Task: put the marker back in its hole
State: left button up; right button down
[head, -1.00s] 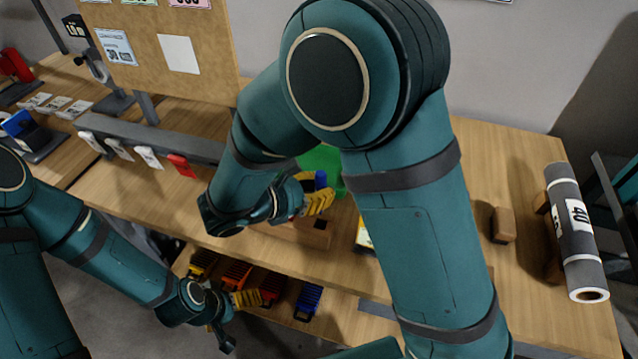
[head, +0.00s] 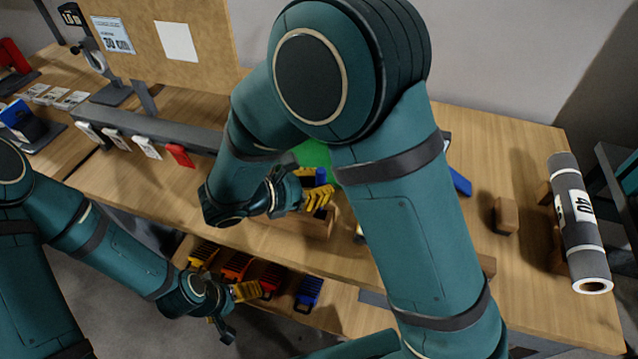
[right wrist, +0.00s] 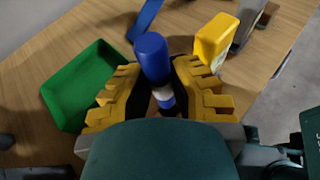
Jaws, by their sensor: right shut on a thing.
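The blue marker (right wrist: 152,55) with a white band stands between the yellow fingers of my right gripper (right wrist: 156,80) in the right wrist view. That gripper is shut on it. In the head view the marker's blue end (head: 321,176) shows just above my right gripper (head: 317,195), over the bench. A wooden block (head: 318,226) lies below this gripper, partly covered by it. No hole can be made out, and the marker's lower end is hidden. My left gripper (head: 246,291) is low at the left, by the shelf under the bench; its jaw opening is unclear.
A green tray (right wrist: 85,85) lies left of the marker in the right wrist view. A yellow object (right wrist: 215,40) is close on the right. A grey roll (head: 578,225) lies at the bench's right end.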

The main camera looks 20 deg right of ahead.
aim_at(316, 174)
jog(key=shift+p, duration=0.65)
dwell(1.1)
jog(key=shift+f+b, duration=1.95)
jog(key=shift+f, duration=1.35)
jog(key=c, duration=1)
grip_release()
jog(key=shift+o, duration=0.2)
jog(key=shift+r, duration=0.1)
notch_tip(316, 174, up, 10)
jog(key=shift+f, duration=0.1)
